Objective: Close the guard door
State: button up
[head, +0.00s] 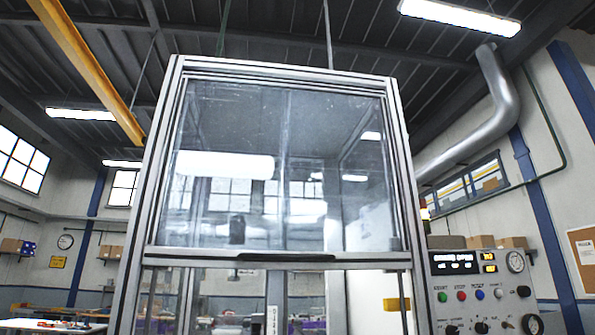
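The guard door (300,200) is a clear sliding panel in a grey aluminium frame, seen in the head view. It sits high in the machine's enclosure frame (157,190). A dark handle strip (287,257) runs along its bottom rail. Below that rail is a gap through which the inside and the room behind show; the lower end of the gap is cut off by the picture's edge. My gripper is not in view.
A control panel (480,290) with coloured buttons, a lit display and gauges stands right of the enclosure. A table (60,327) with small items is at the lower left. A silver duct (490,110) runs overhead at the right.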

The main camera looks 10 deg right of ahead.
aim_at(154, 255)
jog(key=k, duration=1.2)
jog(key=u, duration=0.65)
jog(key=i, duration=1.4)
jog(key=z, duration=0.65)
